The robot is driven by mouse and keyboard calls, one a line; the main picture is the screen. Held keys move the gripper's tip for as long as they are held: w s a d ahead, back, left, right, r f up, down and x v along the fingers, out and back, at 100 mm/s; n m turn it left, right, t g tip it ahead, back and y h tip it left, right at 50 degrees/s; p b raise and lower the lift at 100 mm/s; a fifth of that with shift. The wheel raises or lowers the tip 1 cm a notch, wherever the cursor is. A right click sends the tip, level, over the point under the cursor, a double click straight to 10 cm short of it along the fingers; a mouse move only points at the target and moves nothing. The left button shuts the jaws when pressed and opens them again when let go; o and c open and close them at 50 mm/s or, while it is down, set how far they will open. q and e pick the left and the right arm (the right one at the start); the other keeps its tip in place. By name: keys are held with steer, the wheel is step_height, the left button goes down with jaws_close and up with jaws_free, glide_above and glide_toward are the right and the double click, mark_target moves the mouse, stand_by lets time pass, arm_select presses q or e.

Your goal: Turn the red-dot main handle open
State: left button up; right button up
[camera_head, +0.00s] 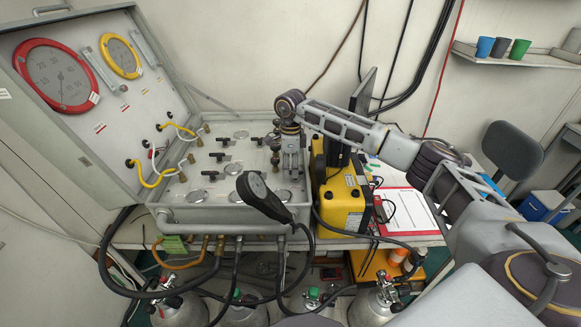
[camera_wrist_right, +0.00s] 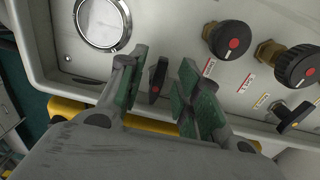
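The main handle (camera_wrist_right: 157,80) is a small black lever with a red dot, seen in the right wrist view on the light grey panel (camera_wrist_right: 190,45). Its long side runs roughly up and down in that picture. My right gripper (camera_wrist_right: 158,88) is open, one green-padded finger on each side of the handle, with gaps visible between pads and handle. In the head view my right gripper (camera_head: 291,170) points down over the right part of the panel (camera_head: 232,140) and hides the handle there. My left gripper is not in view.
Two round black knobs with red dots (camera_wrist_right: 230,40) (camera_wrist_right: 297,65) and another black lever (camera_wrist_right: 295,117) sit right of the handle. A gauge (camera_wrist_right: 103,22) is at its left. A yellow case (camera_head: 345,205) stands close beside the panel. A black handheld gauge (camera_head: 258,190) overhangs the front edge.

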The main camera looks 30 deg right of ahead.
jaws_close()
